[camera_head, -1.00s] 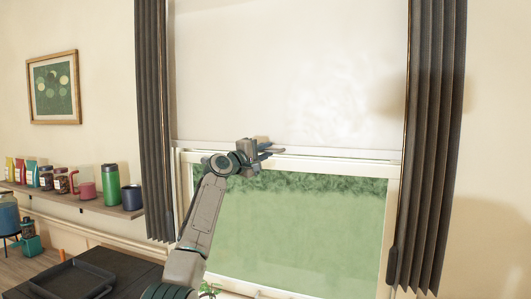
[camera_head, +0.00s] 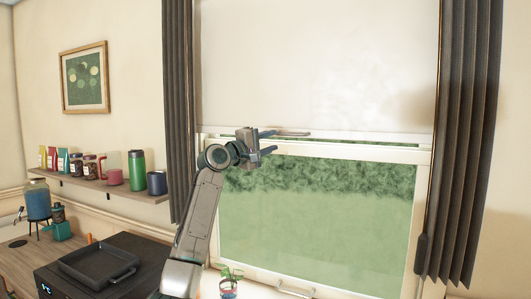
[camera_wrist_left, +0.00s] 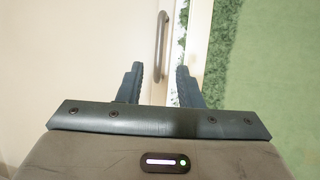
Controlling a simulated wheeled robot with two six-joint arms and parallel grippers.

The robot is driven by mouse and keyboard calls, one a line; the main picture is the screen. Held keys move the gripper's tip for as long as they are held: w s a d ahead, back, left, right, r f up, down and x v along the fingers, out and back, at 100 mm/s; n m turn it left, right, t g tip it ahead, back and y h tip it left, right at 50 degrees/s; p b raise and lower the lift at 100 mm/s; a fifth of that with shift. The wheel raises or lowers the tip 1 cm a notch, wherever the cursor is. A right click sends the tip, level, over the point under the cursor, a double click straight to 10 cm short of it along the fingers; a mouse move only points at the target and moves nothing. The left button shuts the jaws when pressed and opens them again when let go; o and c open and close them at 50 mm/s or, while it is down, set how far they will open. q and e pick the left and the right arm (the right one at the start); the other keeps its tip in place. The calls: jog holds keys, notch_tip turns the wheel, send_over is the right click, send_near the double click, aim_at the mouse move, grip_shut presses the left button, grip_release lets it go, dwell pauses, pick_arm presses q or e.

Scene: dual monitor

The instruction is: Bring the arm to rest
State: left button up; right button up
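My left arm (camera_head: 203,215) rises from the bottom of the head view in front of the window, bent at its upper joint. My left gripper (camera_head: 291,141) is open and empty, with its fingers pointing right near the lower edge of the white blind (camera_head: 315,70). I cannot tell whether the gripper touches the blind. My right gripper is in neither view.
The window (camera_head: 310,215) has a handle (camera_head: 295,290) below and a dark curtain (camera_head: 462,140) on the right. A shelf (camera_head: 110,187) with jars and cups is at left. Below are a black pan (camera_head: 97,264) and a small potted plant (camera_head: 229,289). A grey handle (camera_wrist_left: 162,48) shows in the wrist view.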

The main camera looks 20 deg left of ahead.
pick_arm(q)
jog(key=shift+v, duration=0.8)
